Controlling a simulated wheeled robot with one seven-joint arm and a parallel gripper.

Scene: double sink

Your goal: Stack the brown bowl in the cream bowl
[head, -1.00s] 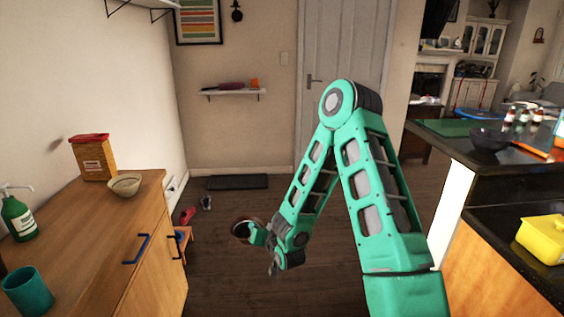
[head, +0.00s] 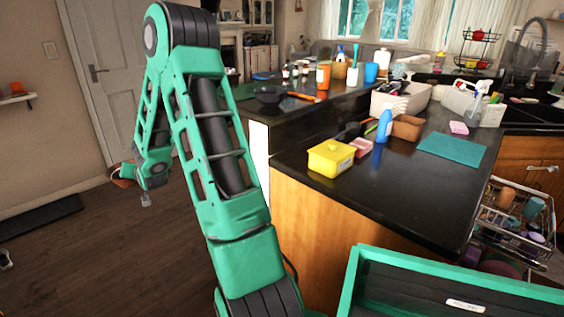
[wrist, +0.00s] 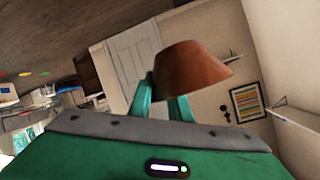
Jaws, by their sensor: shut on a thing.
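The brown bowl (wrist: 192,70) is held in my gripper (wrist: 162,95), whose green fingers are shut on it in the wrist view. The bowl looks tilted there. In the head view my gripper (head: 135,174) is low at the left, above the dark floor, and only a small part of the brown bowl (head: 121,178) shows past it. The cream bowl is not visible in either current view.
A black counter (head: 365,205) stands at the right, with a yellow container (head: 331,159), a blue bottle (head: 383,126) and a teal mat (head: 452,149). A dark bowl (head: 269,95) sits farther back. A dish rack (head: 515,225) is at the right. The floor (head: 90,260) at left is open.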

